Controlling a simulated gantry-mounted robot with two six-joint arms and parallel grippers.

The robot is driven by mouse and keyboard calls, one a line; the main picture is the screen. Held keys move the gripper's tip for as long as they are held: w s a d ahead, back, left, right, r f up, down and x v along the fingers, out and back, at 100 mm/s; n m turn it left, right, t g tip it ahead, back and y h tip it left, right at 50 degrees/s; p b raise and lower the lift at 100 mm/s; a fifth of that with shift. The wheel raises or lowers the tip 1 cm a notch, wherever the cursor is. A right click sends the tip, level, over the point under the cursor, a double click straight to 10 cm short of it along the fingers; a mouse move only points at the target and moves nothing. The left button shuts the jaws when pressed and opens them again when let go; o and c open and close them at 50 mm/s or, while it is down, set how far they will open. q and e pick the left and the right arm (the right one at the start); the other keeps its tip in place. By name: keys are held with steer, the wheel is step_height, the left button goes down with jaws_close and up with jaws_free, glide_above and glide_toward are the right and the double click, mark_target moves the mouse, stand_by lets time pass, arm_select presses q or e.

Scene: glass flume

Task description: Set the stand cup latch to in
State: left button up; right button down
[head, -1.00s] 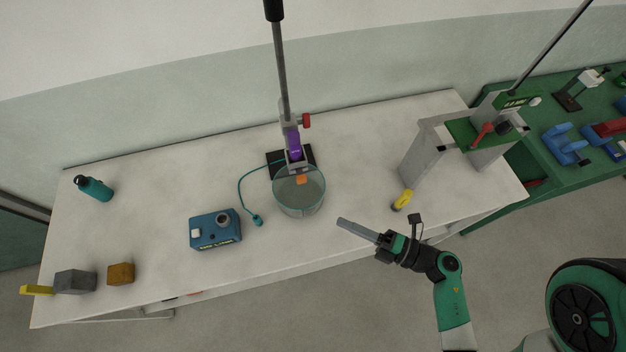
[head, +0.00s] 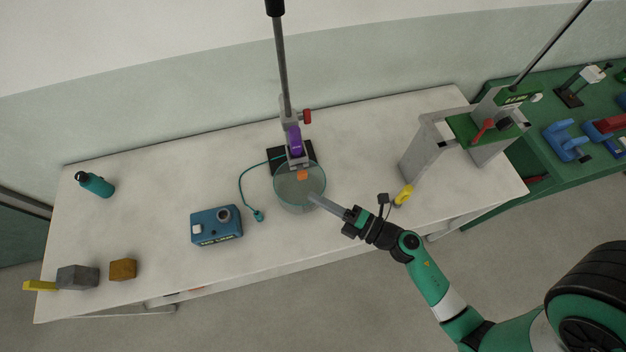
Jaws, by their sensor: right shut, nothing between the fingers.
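A stand with a dark base (head: 276,157) and an upright post (head: 281,75) stands at the back middle of the table. A purple part (head: 294,140) and a red knob (head: 307,117) sit on its column. A clear round cup (head: 299,195) stands at its front, with a small orange piece (head: 303,175) at its back rim; this may be the latch, but its setting is too small to tell. My right gripper (head: 315,200) is shut and empty, its tips at the cup's front right edge in the picture; I cannot tell whether they touch. My left gripper is not in view.
A blue box (head: 216,226) with a teal cable (head: 241,190) lies left of the cup. A grey frame (head: 428,145) and a yellow tool (head: 403,195) are to the right. A teal bottle (head: 95,184) and blocks (head: 123,270) lie far left.

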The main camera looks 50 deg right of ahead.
mark_target(306, 176)
steer(key=shift+w+d, duration=0.6)
steer(key=shift+w, duration=0.35)
steer(key=shift+w+d, duration=0.6)
steer(key=shift+w, duration=0.35)
steer(key=shift+w+d+r+p, duration=0.1)
steer(key=shift+w+d+p, duration=0.35)
steer(key=shift+w+d, duration=0.2)
steer(key=shift+f, duration=0.2)
